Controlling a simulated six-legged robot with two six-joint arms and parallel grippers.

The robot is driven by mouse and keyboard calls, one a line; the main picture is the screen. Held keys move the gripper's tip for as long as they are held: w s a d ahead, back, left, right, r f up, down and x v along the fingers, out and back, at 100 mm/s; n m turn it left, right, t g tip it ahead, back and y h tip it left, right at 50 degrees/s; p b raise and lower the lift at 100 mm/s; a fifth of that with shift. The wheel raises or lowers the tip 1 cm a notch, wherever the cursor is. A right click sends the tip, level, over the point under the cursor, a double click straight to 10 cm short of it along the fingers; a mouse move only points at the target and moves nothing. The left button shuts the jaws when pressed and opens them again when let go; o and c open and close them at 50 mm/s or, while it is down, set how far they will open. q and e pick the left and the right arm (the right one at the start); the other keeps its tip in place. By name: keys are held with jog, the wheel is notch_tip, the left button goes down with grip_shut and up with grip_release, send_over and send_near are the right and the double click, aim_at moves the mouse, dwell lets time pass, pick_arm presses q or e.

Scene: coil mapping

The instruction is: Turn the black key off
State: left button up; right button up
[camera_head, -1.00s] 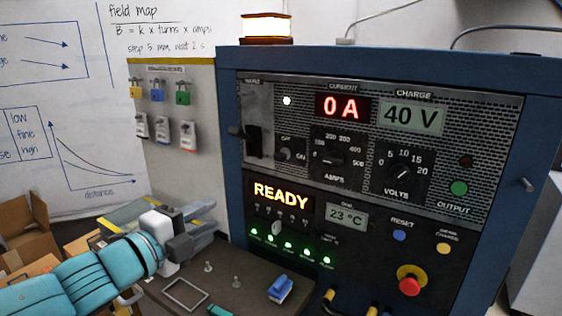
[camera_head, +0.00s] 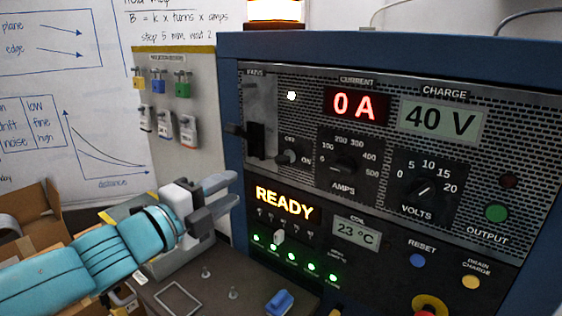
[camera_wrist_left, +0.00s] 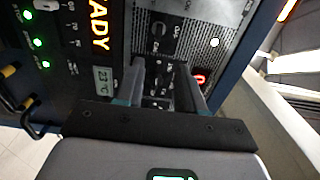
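The black key (camera_head: 283,157) sits in its switch at the upper left of the blue cabinet's panel, between the OFF label above and the ON label to its right. Its exact angle is hard to read. In the left wrist view, the key switch (camera_wrist_left: 157,30) lies beyond the fingers, near the top. My left gripper (camera_head: 232,189) is open and empty, left of the cabinet and lower left of the key, touching nothing that I can see. Its two fingers also show apart in the left wrist view (camera_wrist_left: 163,82). My right gripper is out of view.
A black mains lever (camera_head: 254,140) stands out left of the key. The AMPS knob (camera_head: 343,162) and VOLTS knob (camera_head: 424,190) lie to the right. A READY display (camera_head: 285,201) is below. Padlocks (camera_head: 157,80) hang on a board at left. A blue object (camera_head: 279,302) lies on the shelf.

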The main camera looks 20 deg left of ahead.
aim_at(278, 163)
pick_arm(q)
jog(key=x, duration=1.5)
jog(key=shift+w+f+p, duration=0.15)
jog(key=shift+w+p, duration=0.05)
jog(key=shift+p, duration=0.2)
grip_shut()
